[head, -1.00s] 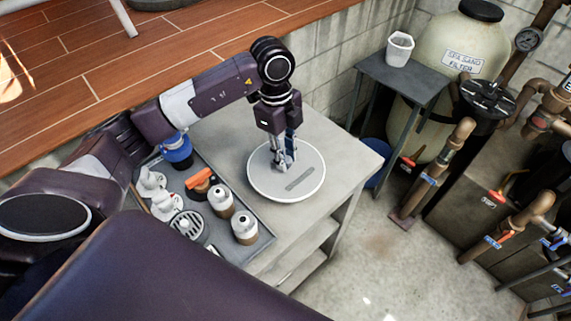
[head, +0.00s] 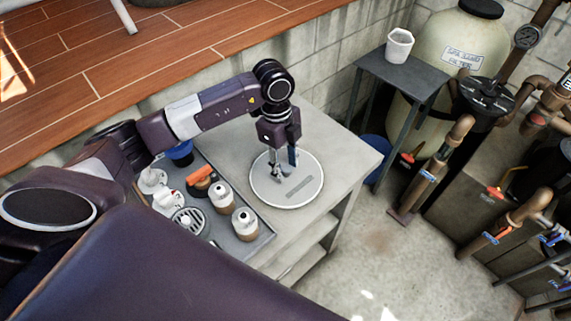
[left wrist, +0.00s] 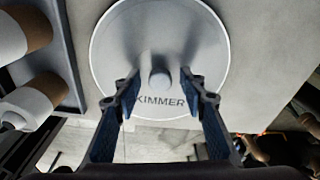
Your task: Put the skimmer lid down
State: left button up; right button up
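The skimmer lid (head: 287,196) is a round, pale grey disc with a darker strip on it. It lies flat on the grey workbench (head: 338,160), right of the tray. In the left wrist view the lid (left wrist: 115,50) shows part of the word "SKIMMER" and a small upright knob (left wrist: 158,72). My left gripper (head: 283,172) points down over the lid. In the left wrist view its two fingers (left wrist: 160,84) stand apart on either side of the knob, with visible gaps. It is open and holds nothing. My right gripper is not in view.
A grey tray (head: 258,243) with white-and-brown bottles (head: 245,223), an orange-handled item (head: 200,174) and a round grate sits left of the lid. A small dark table (head: 405,72) with a white cup (head: 399,45) stands behind. Pipes and a sand filter (head: 455,50) fill the right.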

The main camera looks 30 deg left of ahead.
pick_arm(q)
jog(key=shift+r, duration=0.4)
notch_tip(320, 180, up, 11)
jog(key=a+b, duration=0.1)
jog(key=b, duration=0.2)
jog(key=shift+a+r, duration=0.2)
jog(key=shift+a, duration=0.05)
jog(key=shift+w, duration=0.1)
